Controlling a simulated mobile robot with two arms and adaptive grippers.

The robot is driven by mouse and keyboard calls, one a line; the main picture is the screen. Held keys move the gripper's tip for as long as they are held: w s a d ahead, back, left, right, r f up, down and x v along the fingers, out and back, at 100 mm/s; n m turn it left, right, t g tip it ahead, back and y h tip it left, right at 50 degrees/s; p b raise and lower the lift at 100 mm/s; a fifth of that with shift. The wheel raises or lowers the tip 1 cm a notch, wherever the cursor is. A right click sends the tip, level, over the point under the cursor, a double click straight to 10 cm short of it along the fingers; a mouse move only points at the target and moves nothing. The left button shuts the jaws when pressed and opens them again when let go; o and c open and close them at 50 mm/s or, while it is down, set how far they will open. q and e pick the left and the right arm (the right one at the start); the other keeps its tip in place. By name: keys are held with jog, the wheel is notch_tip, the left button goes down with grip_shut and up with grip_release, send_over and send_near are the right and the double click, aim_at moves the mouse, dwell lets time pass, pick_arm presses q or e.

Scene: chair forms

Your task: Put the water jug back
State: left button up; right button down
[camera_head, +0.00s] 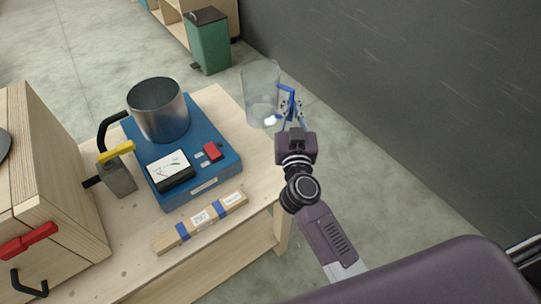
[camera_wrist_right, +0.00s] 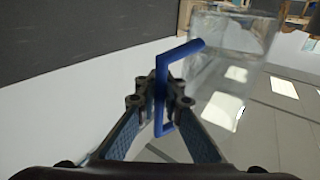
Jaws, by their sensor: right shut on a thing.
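The water jug (camera_head: 261,92) is a clear cylinder with a blue handle, at the right end of the workbench in the head view. It also shows in the right wrist view (camera_wrist_right: 232,50), at the upper right. My right gripper (camera_head: 292,108) is shut on the blue handle (camera_wrist_right: 160,92), which stands between its two fingers. The jug looks upright. I cannot tell whether its base touches the bench or hangs just past the edge. My left gripper is not in view.
A blue device (camera_head: 215,178) with a gauge carries a metal pot (camera_head: 158,108). A wooden bar (camera_head: 200,222) with blue bands lies in front. A wooden cabinet (camera_head: 50,190) stands left. A green bin (camera_head: 209,42) is on the floor by the dark wall (camera_head: 400,90).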

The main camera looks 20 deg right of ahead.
notch_tip(320, 180, down, 19)
jog(key=b, duration=0.9)
jog(key=shift+f+b, duration=0.1)
jog(key=shift+b, duration=0.3)
jog(key=shift+f, duration=0.2)
jog(key=c, duration=2.2)
grip_release()
jog(key=shift+o, duration=0.6)
